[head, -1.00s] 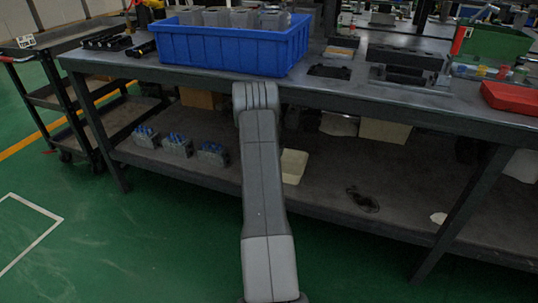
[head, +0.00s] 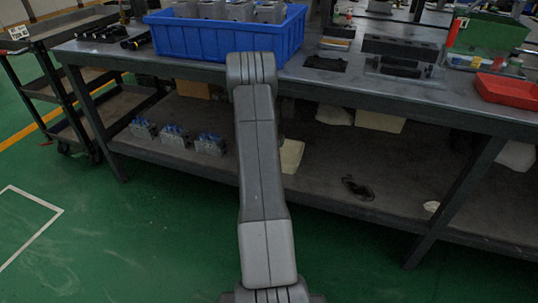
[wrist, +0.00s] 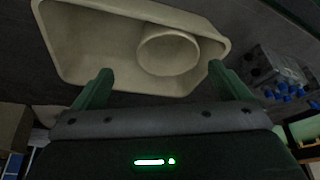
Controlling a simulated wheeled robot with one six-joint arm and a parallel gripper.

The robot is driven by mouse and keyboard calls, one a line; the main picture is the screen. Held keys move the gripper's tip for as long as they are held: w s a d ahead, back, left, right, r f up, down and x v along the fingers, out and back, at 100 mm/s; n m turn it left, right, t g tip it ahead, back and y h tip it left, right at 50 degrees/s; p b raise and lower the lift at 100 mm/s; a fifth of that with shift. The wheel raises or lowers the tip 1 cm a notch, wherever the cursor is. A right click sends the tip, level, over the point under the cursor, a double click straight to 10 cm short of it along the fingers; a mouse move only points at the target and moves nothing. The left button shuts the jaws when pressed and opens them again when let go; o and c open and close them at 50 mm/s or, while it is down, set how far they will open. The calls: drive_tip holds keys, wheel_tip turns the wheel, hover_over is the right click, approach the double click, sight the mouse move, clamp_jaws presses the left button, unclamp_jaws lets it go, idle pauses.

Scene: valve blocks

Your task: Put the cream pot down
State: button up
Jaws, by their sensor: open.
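The cream pot (wrist: 168,52) is round and shows in the wrist view inside a cream tray (wrist: 75,75) with raised walls. It looks upright, in the right part of the tray. My gripper (wrist: 160,71) is open, with its two green fingers apart at the near side of the tray. The pot lies beyond and between the fingertips, closer to the right one; I cannot tell whether either touches it. In the head view the tray (head: 291,156) is on the lower shelf, partly behind my arm. The pot and my gripper are hidden there.
Several grey valve blocks with blue caps (head: 174,134) stand on the lower shelf (head: 310,190) to the left; some show in the wrist view (wrist: 285,88). The bench top (head: 420,92) above carries a blue bin (head: 210,42) and a red tray (head: 507,91). Shelf right of the tray is mostly clear.

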drive_tip(key=s+d+p, duration=0.1)
drive_tip(key=s+p, duration=0.1)
drive_tip(key=s, duration=0.7)
